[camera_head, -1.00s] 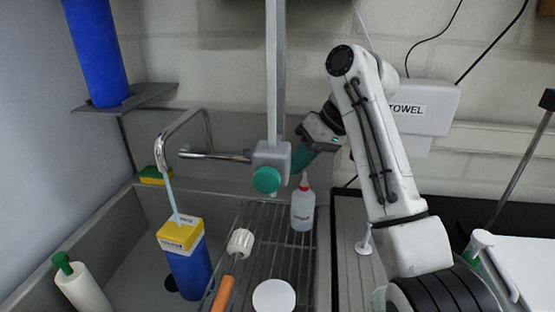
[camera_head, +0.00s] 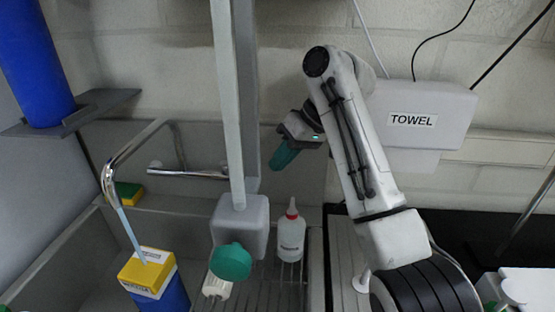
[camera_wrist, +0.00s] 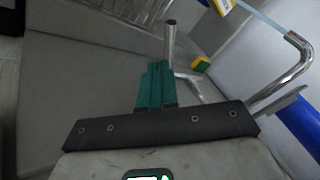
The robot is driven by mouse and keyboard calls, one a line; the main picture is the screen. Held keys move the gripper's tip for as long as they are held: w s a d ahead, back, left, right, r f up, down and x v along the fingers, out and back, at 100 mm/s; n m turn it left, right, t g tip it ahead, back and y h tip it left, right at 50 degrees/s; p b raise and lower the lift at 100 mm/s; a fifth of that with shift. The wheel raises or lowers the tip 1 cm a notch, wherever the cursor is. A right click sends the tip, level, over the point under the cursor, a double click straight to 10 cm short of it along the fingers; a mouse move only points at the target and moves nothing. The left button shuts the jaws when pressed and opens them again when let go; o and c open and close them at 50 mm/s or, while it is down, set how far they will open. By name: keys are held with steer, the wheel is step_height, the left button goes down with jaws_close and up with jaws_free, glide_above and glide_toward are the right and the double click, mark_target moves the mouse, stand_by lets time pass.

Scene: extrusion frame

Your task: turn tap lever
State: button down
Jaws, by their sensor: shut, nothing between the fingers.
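The chrome tap has a bent spout (camera_head: 122,162) at the left of the head view; it also shows at the right of the wrist view (camera_wrist: 294,66). A pale blue stream runs from its mouth. Its lever, a chrome bar (camera_head: 187,173), points right along the back wall; its rounded end shows in the wrist view (camera_wrist: 170,38). My gripper (camera_head: 277,166) is shut and empty, green fingers pointing down, right of the lever in the head view. In the wrist view the fingertips (camera_wrist: 157,66) appear just below the bar's end; I cannot tell whether they touch.
A yellow-topped blue box (camera_head: 148,270) stands under the stream. A white bottle (camera_head: 290,235) stands on the rack, below my gripper in the picture. A pale post with a grey block (camera_head: 238,225) and green knob hangs between lever and gripper in the head view. A sponge (camera_head: 129,193) lies behind the spout.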

mark_target(238, 183)
steer(key=p+x, duration=0.1)
steer(key=x, duration=0.7)
steer(key=shift+a, duration=0.15)
